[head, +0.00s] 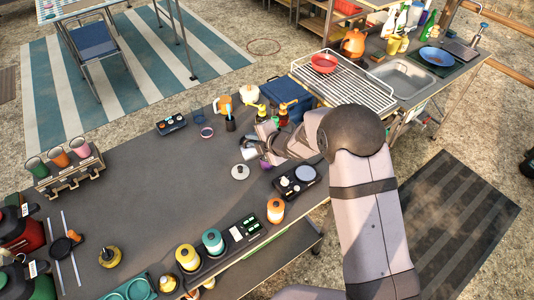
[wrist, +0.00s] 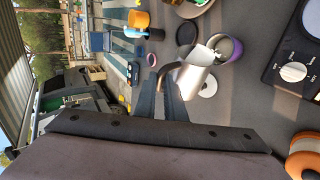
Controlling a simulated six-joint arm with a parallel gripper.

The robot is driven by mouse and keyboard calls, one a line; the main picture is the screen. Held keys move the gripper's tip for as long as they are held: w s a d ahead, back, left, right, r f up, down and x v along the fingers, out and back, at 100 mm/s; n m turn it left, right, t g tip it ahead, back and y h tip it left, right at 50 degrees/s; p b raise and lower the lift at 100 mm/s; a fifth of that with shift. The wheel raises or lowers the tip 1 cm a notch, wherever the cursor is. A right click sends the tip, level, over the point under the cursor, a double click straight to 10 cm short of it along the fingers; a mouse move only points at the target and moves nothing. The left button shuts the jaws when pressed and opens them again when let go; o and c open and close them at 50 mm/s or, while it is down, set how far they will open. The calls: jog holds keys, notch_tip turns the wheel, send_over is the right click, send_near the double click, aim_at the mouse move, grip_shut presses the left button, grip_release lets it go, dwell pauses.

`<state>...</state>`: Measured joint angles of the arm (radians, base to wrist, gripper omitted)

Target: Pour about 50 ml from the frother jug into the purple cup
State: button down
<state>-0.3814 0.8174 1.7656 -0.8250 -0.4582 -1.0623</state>
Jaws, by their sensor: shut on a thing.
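The frother jug (wrist: 194,72) is a silvery jug with a dark, brownish handle. My gripper (wrist: 166,92) is shut on its handle. In the wrist view the jug is tilted, with its mouth end at the rim of the purple cup (wrist: 236,54). The cup's pale inside shows, but I cannot tell whether liquid is in it or flowing. In the head view the jug (head: 248,154) and a bit of the purple cup (head: 264,164) show beside my gripper (head: 258,144), which my arm partly hides.
A pale round lid (head: 240,172) lies close by on the counter. A scale-like panel with a knob (head: 297,181) and an orange canister (head: 275,210) stand nearer. Bottles (head: 283,117) and a blue cooler (head: 287,94) stand behind. The counter's left middle is clear.

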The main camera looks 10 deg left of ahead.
aim_at(244, 143)
jog(key=shift+w+d+r, duration=0.1)
jog(key=shift+r, duration=0.1)
jog(key=a+f+b, duration=0.1)
jog(key=b, duration=0.1)
jog(key=s+a+b, duration=0.1)
jog(key=b, duration=0.2)
jog(key=shift+f+n+h+b, duration=0.3)
jog(key=shift+f+b, duration=0.05)
jog(key=b, duration=0.3)
jog(key=shift+a+f+t+h+b, duration=0.2)
jog(key=shift+a+t+h+b, duration=0.1)
jog(key=shift+h, duration=0.1)
jog(key=shift+r+b, duration=0.1)
jog(key=shift+b, duration=0.3)
jog(key=shift+r, duration=0.3)
jog(key=shift+a+f+n+b, duration=0.15)
jog(key=shift+f+n+b, duration=0.15)
jog(key=shift+b, duration=0.45)
